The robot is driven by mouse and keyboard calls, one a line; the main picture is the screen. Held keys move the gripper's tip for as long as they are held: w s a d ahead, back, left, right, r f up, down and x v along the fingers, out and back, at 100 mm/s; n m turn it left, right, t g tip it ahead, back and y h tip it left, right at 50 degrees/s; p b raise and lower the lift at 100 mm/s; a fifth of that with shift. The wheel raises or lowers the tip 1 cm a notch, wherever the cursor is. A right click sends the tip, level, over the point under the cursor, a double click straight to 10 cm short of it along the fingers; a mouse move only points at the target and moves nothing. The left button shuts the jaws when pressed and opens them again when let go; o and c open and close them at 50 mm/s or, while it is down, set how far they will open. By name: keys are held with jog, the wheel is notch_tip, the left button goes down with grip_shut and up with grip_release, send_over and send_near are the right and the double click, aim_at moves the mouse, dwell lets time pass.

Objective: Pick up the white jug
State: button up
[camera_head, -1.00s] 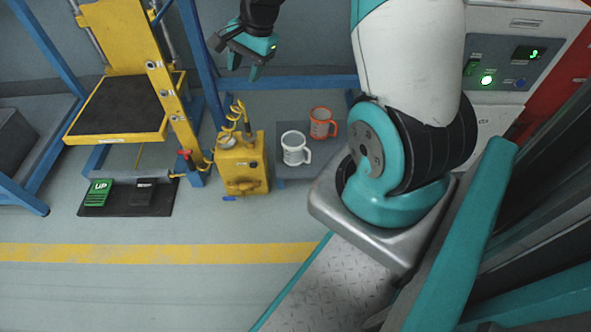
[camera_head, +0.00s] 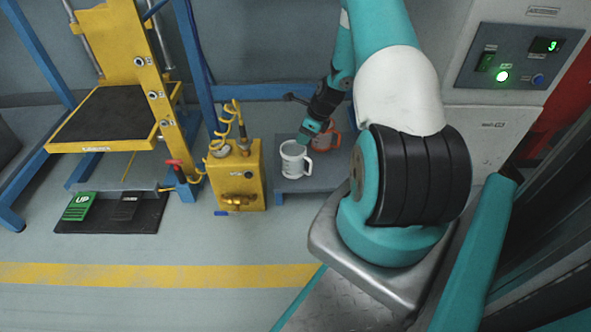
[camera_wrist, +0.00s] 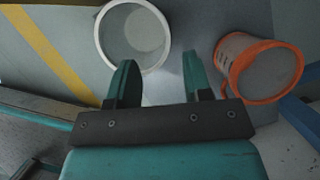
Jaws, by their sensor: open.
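The white jug (camera_head: 292,160) stands upright on a low grey stand, its handle to the right. In the wrist view the jug (camera_wrist: 103,42) shows from above with its round open rim, ahead of the fingers and a little left. My gripper (camera_wrist: 155,78) is open and empty, with two teal fingers; the left fingertip is close to the jug's rim, and I cannot tell if they touch. In the head view my gripper (camera_head: 308,132) is just above and behind the jug, partly in front of the orange jug.
An orange jug (camera_head: 327,140) stands just behind and right of the white one; it also shows in the wrist view (camera_wrist: 228,60). The grey stand (camera_head: 300,185) is low. A yellow pump unit (camera_head: 238,178) stands to its left. Pedals (camera_head: 128,206) lie farther left.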

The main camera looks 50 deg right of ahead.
aim_at(296, 148)
jog(key=b+x, duration=0.3)
jog(key=x, duration=0.4)
jog(key=shift+w+f+b, duration=0.1)
jog(key=shift+f+b, duration=0.15)
jog(key=shift+b, duration=0.15)
jog(key=shift+r, duration=0.1)
grip_shut()
